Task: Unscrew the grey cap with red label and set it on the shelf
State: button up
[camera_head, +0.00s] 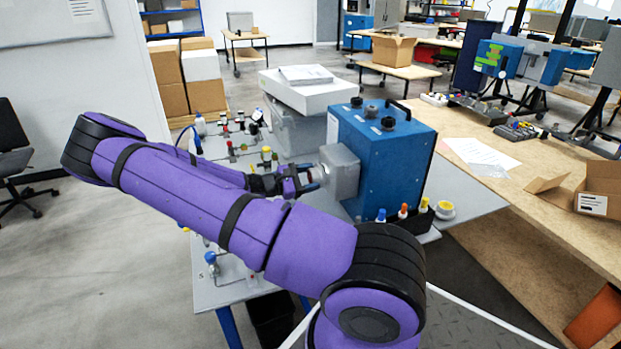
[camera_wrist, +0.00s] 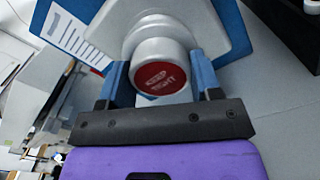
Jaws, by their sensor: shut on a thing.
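The grey cap with a round red label (camera_wrist: 161,78) sits on a grey housing (camera_wrist: 150,22) on the front of the blue analyser box. My gripper (camera_wrist: 160,84) has its two blue fingers on either side of the cap and is shut on it. In the head view my gripper (camera_head: 312,178) reaches the grey housing (camera_head: 340,172) of the blue analyser (camera_head: 385,150), and the cap is largely hidden there by the fingers. The cap appears seated against the housing; I cannot tell whether it has turned.
A bench board with several small valves and fittings (camera_head: 232,150) lies left of the analyser. Several small coloured-cap bottles (camera_head: 403,211) stand in front of it. A white box (camera_head: 310,92) is behind. A wooden table (camera_head: 520,190) with papers and an open carton (camera_head: 595,190) is at right.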

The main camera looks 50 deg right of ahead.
jog(key=shift+v, duration=0.85)
jog(key=v, duration=0.7)
dwell(0.7)
jog(key=shift+d, duration=0.1)
